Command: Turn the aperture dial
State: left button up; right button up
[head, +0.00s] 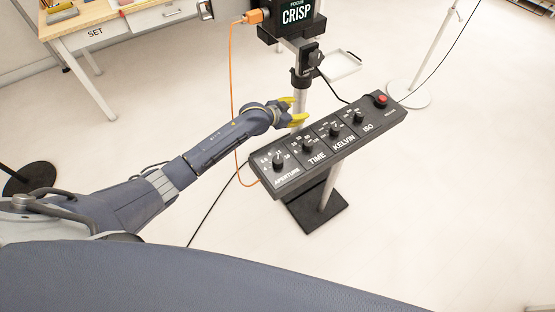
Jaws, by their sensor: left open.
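The black control panel (318,158) stands on a grey post, tilted, with a row of dials. The aperture dial (278,162) is a small dark knob at the panel's left end, above the label APERTURE. The TIME, KELVIN and ISO dials sit to its right. My left gripper (300,110) has yellow fingertips and is open and empty. In the picture it is just beyond the panel's far edge, above and right of the aperture dial, and apart from it. My right gripper is out of view.
A red button (381,100) is at the panel's right end. A black CRISP box (290,25) on a post stands behind my left gripper, with an orange cable (231,75) hanging from it. A desk (95,22) is at the back left. Pale floor (440,200) at right is clear.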

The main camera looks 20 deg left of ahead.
pick_arm(q)
jog(key=s+d+r+m+g+h, duration=0.25)
jog(key=d+r+m, duration=0.45)
jog(key=r, duration=0.4)
jog(key=s+d+r+m+g, duration=0.3)
jog(key=s+d+r+m, duration=0.2)
jog(key=s+r+m, duration=0.1)
notch_tip(320, 180, up, 6)
jog(key=m+g+y, duration=0.6)
jog(key=m+y, duration=0.2)
jog(key=m, duration=0.7)
send_over(278, 159)
jog(key=shift+t, duration=0.25)
notch_tip(278, 159, down, 16)
jog(key=shift+f, duration=0.2)
jog(key=shift+o, duration=0.2)
grip_shut()
